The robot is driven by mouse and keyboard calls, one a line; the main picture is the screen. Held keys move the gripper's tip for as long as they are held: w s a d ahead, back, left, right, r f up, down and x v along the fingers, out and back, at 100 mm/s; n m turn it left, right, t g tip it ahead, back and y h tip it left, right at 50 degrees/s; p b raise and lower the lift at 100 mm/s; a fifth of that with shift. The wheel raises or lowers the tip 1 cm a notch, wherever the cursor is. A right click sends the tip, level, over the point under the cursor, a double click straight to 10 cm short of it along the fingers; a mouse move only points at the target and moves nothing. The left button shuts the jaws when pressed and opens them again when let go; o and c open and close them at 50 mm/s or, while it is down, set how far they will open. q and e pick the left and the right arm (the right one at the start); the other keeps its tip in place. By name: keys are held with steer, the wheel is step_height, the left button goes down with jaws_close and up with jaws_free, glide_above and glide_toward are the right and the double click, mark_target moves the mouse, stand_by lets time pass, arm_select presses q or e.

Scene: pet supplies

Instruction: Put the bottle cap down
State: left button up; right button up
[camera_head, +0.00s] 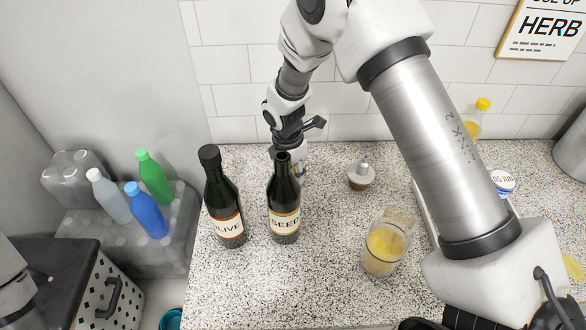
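A dark green bottle labelled SEED (285,210) stands upright on the speckled counter, and its dark neck looks uncapped. A taller bottle labelled OLIVE (224,205) stands to its left with a black cap (209,153) on top. My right gripper (297,158) points down just behind the SEED bottle's neck, which partly covers it. Something pale shows by its fingertips, but I cannot tell what it is or whether the fingers are shut on it. No loose bottle cap can be made out clearly. My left gripper is out of view.
A small grey-topped jar (360,176) and a glass of yellow contents (384,244) stand right of the bottles. My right arm hides part of the counter's right side. The front middle counter is clear.

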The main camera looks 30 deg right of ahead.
steer(key=shift+f, duration=0.1)
steer(key=o, duration=0.8)
step_height(320, 180, up, 12)
steer(key=a+b, duration=0.1)
steer(key=shift+s+a+b, duration=0.2)
steer(key=shift+b, duration=0.2)
